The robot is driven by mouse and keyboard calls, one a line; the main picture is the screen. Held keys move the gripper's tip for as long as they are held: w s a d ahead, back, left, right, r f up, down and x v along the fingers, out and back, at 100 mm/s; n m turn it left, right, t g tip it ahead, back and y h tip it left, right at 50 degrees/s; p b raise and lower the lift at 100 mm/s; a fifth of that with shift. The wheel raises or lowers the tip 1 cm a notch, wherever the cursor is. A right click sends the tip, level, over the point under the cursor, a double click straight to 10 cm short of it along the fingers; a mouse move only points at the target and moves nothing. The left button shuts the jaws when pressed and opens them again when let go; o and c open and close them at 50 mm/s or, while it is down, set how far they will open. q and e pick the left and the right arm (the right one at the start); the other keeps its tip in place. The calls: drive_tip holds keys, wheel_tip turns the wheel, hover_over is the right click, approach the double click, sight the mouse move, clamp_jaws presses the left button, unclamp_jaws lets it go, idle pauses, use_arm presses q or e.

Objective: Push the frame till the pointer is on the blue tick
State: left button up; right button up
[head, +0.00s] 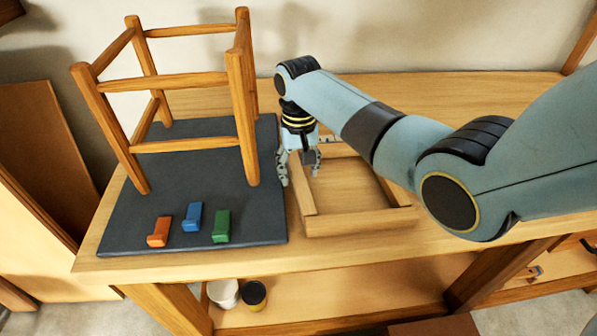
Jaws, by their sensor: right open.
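A wooden stool frame (182,82) with upright legs and rungs stands on a dark mat (190,188). Its seat opening is empty. Three small blocks lie in front of it on the mat: orange (159,232), blue (193,216) and green (221,227). My right gripper (300,177) is open and empty, pointing down between the stool frame and a shallow square wooden frame or tray (360,222). It is apart from the stool; contact with the square one is unclear. My left gripper is out of view.
The wooden bench (190,262) carries everything. My right arm crosses above the square piece and hides part of it and the bench's right side. A white pot (223,292) and a dark pot (254,295) stand on the shelf below.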

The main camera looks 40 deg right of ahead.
drive_tip(key=shift+f, duration=0.6)
drive_tip(key=c, duration=0.5)
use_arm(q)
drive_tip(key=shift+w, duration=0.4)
use_arm(e)
clamp_jaws()
